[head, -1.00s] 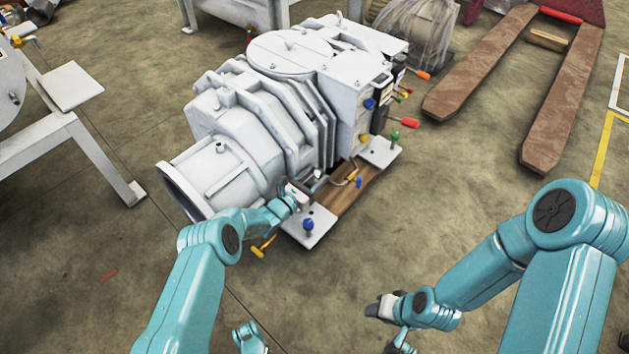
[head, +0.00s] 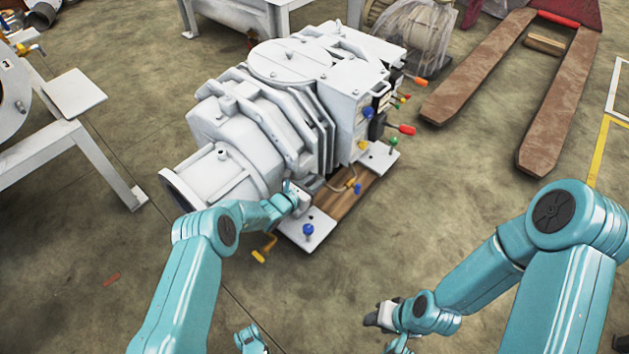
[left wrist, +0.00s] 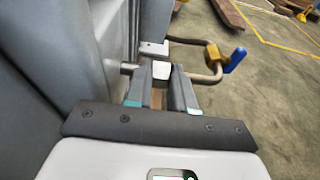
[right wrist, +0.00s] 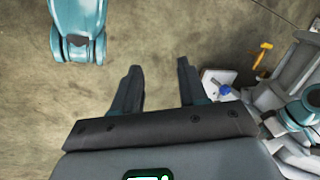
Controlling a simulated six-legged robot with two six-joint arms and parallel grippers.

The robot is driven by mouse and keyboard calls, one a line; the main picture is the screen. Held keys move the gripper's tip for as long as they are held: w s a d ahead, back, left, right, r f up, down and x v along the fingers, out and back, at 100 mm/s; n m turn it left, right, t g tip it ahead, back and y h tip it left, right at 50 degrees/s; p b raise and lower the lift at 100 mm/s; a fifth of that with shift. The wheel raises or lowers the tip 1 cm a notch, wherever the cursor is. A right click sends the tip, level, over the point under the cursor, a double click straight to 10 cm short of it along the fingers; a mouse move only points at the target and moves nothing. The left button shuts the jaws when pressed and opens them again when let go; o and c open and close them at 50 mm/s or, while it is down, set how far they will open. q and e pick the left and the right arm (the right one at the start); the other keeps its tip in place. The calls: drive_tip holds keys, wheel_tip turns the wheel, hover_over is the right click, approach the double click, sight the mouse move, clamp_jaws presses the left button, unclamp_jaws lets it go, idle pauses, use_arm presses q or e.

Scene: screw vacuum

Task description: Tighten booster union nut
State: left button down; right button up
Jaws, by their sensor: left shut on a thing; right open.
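The white booster pump (head: 262,115) stands on a base plate in the middle of the head view. My left gripper (head: 302,200) reaches to its lower front side, by the small pipework. In the left wrist view my left gripper (left wrist: 161,92) is shut on a small pale fitting, seemingly the union nut (left wrist: 161,70), on a thin pipe line. The fingers hide most of it. Beyond it a bent pipe (left wrist: 212,60) carries a yellow fitting and a blue handle (left wrist: 236,60). My right gripper (right wrist: 158,75) is open and empty, over bare floor, away from the pump.
A yellow handle (head: 265,250) sticks out below my left gripper. A blue knob (head: 308,230) stands on the base plate's near corner. A rusty pallet fork (head: 560,110) lies at back right.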

use_arm(q)
drive_tip(key=c, duration=1)
unclamp_jaws()
drive_tip(key=shift+o, duration=0.2)
drive_tip(key=p+v, duration=0.8)
drive_tip(key=v, duration=0.8)
drive_tip(key=shift+s, duration=0.15)
use_arm(e)
wheel_tip(320, 180, up, 7)
drive_tip(key=s+a, duration=0.1)
drive_tip(key=s, duration=0.1)
drive_tip(key=shift+a+r+n+g, duration=0.2)
drive_tip(key=shift+n+g, duration=0.1)
drive_tip(key=shift+g, duration=0.1)
use_arm(q)
drive_tip(key=shift+a+r, duration=0.1)
